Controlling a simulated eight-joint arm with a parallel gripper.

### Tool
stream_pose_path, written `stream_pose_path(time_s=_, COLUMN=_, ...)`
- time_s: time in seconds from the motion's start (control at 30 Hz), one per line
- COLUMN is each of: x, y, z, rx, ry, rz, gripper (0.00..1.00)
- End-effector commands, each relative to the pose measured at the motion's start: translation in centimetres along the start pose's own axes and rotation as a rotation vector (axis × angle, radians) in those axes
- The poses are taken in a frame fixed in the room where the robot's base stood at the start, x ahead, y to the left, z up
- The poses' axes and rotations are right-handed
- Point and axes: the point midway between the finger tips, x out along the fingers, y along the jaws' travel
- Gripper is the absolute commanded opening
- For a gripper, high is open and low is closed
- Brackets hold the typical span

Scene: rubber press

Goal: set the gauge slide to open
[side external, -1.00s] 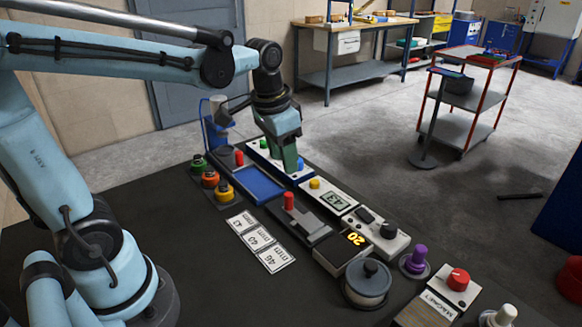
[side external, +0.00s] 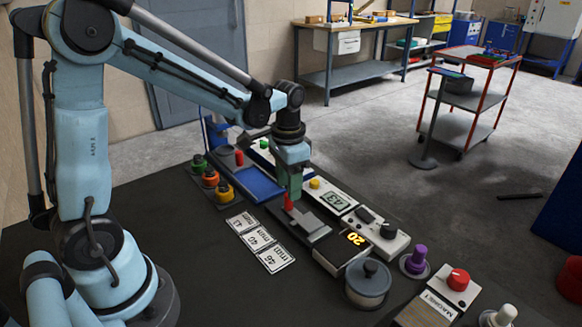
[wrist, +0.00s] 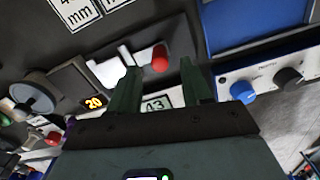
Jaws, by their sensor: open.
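The gauge slide (side external: 308,221) is a grey stepped block on a dark rail, with an upright red handle (side external: 288,202) at its upper-left end. In the wrist view the handle's red rounded top (wrist: 160,57) shows in the gap between my fingertips. My gripper (side external: 294,193) points down at the handle, its green fingers open and partly overlapping it in the side view. In the wrist view my gripper (wrist: 162,68) is open and holds nothing. I cannot tell whether the fingers touch the handle. No "open" marking is readable on the slide.
A box with a yellow "20" display (side external: 354,239) sits at the rail's lower-right end. A white panel with a "43" display (side external: 340,200) runs behind. A blue tray (side external: 258,184), colored buttons (side external: 210,178) and mm cards (side external: 261,240) lie around. Bare dark bench is in front.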

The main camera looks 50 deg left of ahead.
Motion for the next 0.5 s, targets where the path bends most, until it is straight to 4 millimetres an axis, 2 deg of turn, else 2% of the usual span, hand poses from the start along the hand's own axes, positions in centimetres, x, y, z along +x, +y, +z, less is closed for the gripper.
stream_pose_path(time_s=0.2, x=2.9, y=0.0, z=-0.1, rx=0.0, ry=0.001, rz=0.0, gripper=0.48)
stream_pose_path(time_s=0.5, x=4.3, y=0.0, z=0.0, rx=0.0, ry=0.001, rz=0.0, gripper=0.48)
